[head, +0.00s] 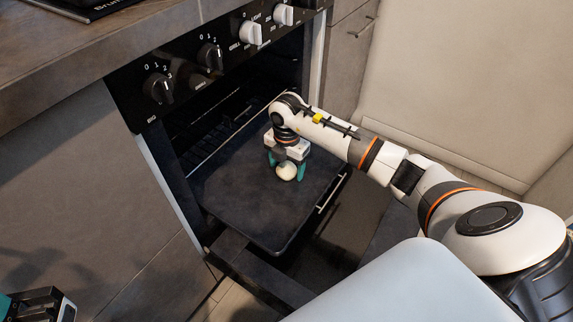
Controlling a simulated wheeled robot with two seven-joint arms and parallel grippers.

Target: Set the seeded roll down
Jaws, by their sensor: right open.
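A pale round roll (287,172) rests on, or is just above, the dark baking tray (240,205), which is pulled partly out of the oven. Seeds on the roll are too small to make out. My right gripper (287,175) points down over the roll, its teal fingers open on either side of it. I cannot tell whether the fingers touch the roll. Part of my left gripper (42,304) shows at the bottom left corner; its fingertips are not clear.
The oven's control panel (210,60) with several knobs is above the tray. A wire rack (215,130) is inside the oven. A counter (60,60) is at the upper left. The tray around the roll is bare. Cabinet fronts stand on the left.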

